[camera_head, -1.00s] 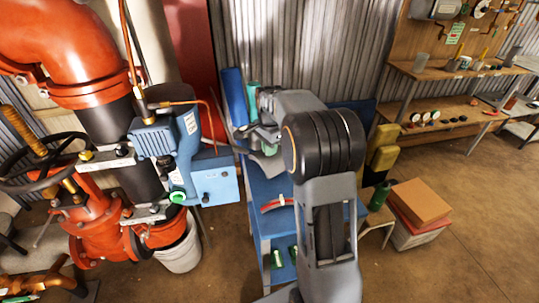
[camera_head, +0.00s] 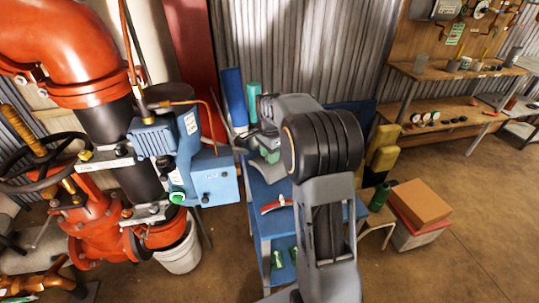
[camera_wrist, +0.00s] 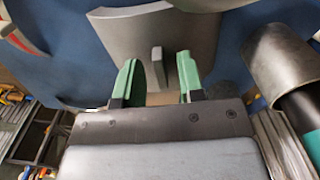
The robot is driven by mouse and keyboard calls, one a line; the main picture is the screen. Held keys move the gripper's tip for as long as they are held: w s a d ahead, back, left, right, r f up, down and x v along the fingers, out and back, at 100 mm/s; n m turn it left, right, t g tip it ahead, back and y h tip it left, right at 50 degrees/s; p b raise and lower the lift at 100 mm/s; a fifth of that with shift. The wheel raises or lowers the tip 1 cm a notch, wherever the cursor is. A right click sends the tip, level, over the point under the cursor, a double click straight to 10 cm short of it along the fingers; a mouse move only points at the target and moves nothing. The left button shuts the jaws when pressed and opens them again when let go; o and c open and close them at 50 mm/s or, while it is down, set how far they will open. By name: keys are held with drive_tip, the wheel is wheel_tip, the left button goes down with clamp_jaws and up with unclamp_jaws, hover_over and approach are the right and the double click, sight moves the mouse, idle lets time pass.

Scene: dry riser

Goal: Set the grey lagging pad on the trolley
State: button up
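The grey lagging pad (camera_wrist: 158,45) shows in the wrist view as a curved grey shell with a small upright tab. Blue surface of the trolley lies behind it; I cannot tell for sure whether the pad rests fully on it. My gripper (camera_wrist: 157,82) has green fingers spread apart on either side of the tab, with a gap to it on both sides. In the head view the blue trolley (camera_head: 265,222) stands left of my arm. My gripper (camera_head: 270,154) is over its top there, partly hidden by my wrist, and the pad is hard to make out.
A red curved item (camera_head: 275,204) lies on the trolley, with green items (camera_head: 278,259) lower down. A grey cylinder (camera_wrist: 285,60) is close right of the gripper. Orange pipework and a blue box (camera_head: 213,180) stand left, with a white bucket (camera_head: 180,252) below.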

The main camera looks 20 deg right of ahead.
wheel_tip(320, 180, up, 11)
drive_tip(key=p, duration=0.2)
drive_tip(key=s+a+f+n+t, duration=0.1)
drive_tip(key=s+a+f+n, duration=0.1)
drive_tip(key=s+n, duration=0.3)
drive_tip(key=s+a+f+n+t, duration=0.1)
drive_tip(key=s+a+n, duration=0.3)
drive_tip(key=s, duration=0.5)
drive_tip(key=s+a+f+n+t, duration=0.1)
drive_tip(key=s+a+f+n, duration=0.2)
drive_tip(key=s+n, duration=0.3)
drive_tip(key=shift+s+a+f+n, duration=0.15)
drive_tip(key=shift+s+a+n, duration=0.3)
drive_tip(key=shift+s, duration=0.5)
